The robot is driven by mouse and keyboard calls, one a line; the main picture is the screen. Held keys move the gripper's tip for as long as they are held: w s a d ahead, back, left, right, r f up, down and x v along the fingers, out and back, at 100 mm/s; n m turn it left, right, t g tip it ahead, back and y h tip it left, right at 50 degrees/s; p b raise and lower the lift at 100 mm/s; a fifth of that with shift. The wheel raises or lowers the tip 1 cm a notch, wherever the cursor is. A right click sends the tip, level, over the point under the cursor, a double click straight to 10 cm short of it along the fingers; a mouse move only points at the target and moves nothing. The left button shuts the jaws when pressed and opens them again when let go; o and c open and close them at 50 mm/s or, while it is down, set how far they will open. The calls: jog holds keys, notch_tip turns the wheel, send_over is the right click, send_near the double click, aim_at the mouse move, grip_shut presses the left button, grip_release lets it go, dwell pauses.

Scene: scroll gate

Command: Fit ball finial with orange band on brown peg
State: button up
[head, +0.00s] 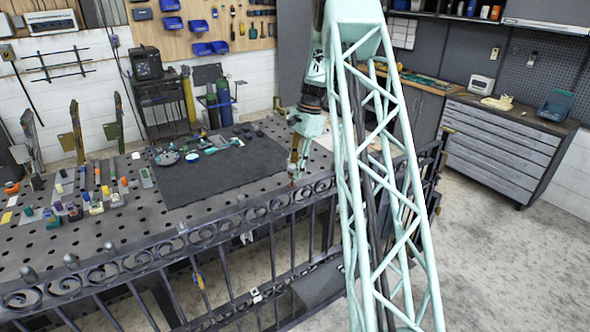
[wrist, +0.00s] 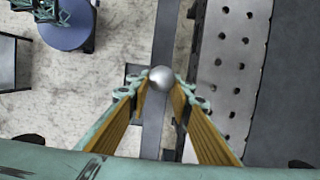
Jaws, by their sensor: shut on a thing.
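My gripper (head: 296,168) is over the far part of the scroll gate (head: 215,219), close above its top rail. In the wrist view my gripper (wrist: 162,84) is shut on a silver ball finial (wrist: 160,76), held between the yellow-padded fingertips. The finial's band and underside are hidden in that view. A small orange-brown spot shows just below the fingertips in the head view; I cannot tell whether it is the finial's band or the brown peg. Whether the finial touches a peg cannot be told.
The perforated table (head: 140,225) lies behind the gate, with a dark mat (head: 225,165) and several small parts and tools at left. Grey finials (head: 70,260) stand along the rail's near part. The concrete floor (head: 500,250) is open at right.

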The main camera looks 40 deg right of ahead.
aim_at(295, 184)
jog(key=shift+f+b, duration=0.75)
jog(key=shift+f, duration=1.15)
dwell(2.4)
jog(key=o, duration=1.2)
jog(key=shift+c, duration=0.2)
jog(key=v, duration=1.2)
